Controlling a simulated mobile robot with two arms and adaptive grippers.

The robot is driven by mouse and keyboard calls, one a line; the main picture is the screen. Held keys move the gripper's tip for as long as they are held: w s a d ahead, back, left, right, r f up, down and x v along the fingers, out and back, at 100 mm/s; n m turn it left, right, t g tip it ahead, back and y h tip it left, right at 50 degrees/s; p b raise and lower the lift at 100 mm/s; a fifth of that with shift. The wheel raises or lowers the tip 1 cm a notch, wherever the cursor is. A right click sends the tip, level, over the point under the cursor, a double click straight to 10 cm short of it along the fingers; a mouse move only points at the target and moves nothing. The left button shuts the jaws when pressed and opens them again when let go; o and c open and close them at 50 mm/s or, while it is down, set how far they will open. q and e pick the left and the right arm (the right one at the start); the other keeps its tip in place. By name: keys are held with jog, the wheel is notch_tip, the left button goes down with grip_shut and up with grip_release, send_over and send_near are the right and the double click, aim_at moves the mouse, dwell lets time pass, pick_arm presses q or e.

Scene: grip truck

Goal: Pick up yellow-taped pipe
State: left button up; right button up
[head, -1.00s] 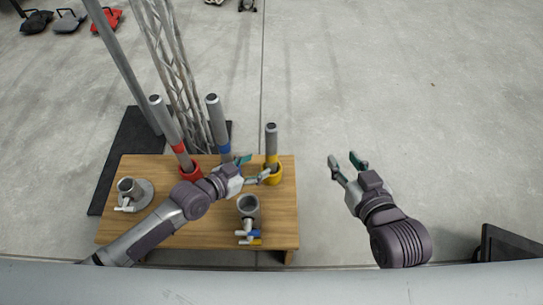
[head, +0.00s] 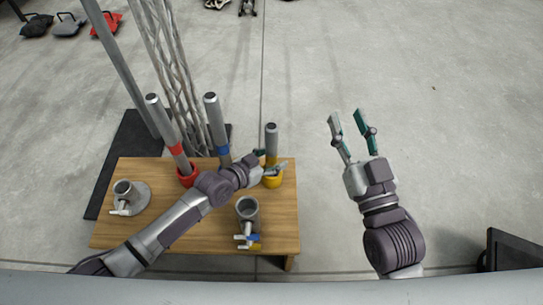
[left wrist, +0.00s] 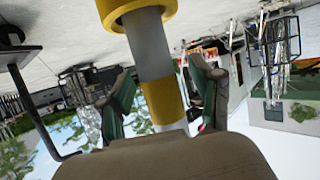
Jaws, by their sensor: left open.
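The yellow-taped pipe (head: 271,135) stands upright in a yellow cup (head: 274,181) at the table's right side. My left gripper (head: 272,160) is at the pipe just above the cup, with its fingers open. In the left wrist view, which looks upside down, the grey pipe (left wrist: 150,50) with its yellow tape (left wrist: 163,101) passes between the two open fingers. The yellow cup (left wrist: 135,10) shows at the top there. I cannot tell if either finger touches the pipe. My right gripper (head: 347,118) is open and empty, over the floor right of the table.
A red-taped pipe (head: 168,132) in a red cup and a blue-taped pipe (head: 214,120) stand left on the wooden table (head: 190,235). Grey fittings (head: 247,210) and (head: 125,192) sit near the front. A lattice tower (head: 170,70) rises behind.

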pick_arm(q)
grip_shut()
jog(key=shift+r, duration=0.1)
dwell(0.3)
